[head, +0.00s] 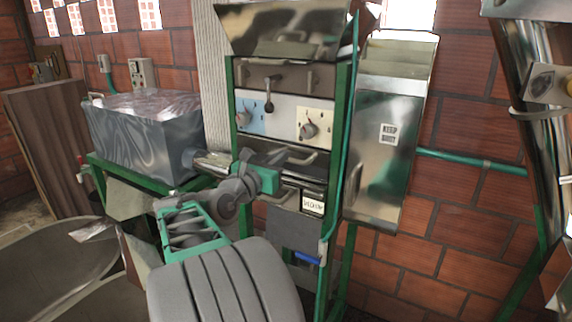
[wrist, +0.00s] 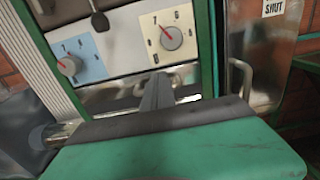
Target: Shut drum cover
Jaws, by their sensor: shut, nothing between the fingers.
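No label marks the drum cover. The likeliest candidate is a shiny metal panel with a bar handle (head: 303,157), just below the two-dial panel. In the wrist view its metal (wrist: 105,97) is partly hidden behind my fingers and green hand. A larger shiny metal flap (head: 285,32) slopes outward at the machine's top. My gripper (head: 284,166) is in front of the machine, below the dials. In the wrist view my gripper (wrist: 160,76) has its dark fingers together and empty, overlapping the metal panel. I cannot tell whether they touch it.
The dial panel (head: 286,118) has a lever above it. Green frame posts (head: 339,130) flank the machine. A grey box-shaped unit (head: 150,135) stands left. The brick wall below the right pipe looks clear.

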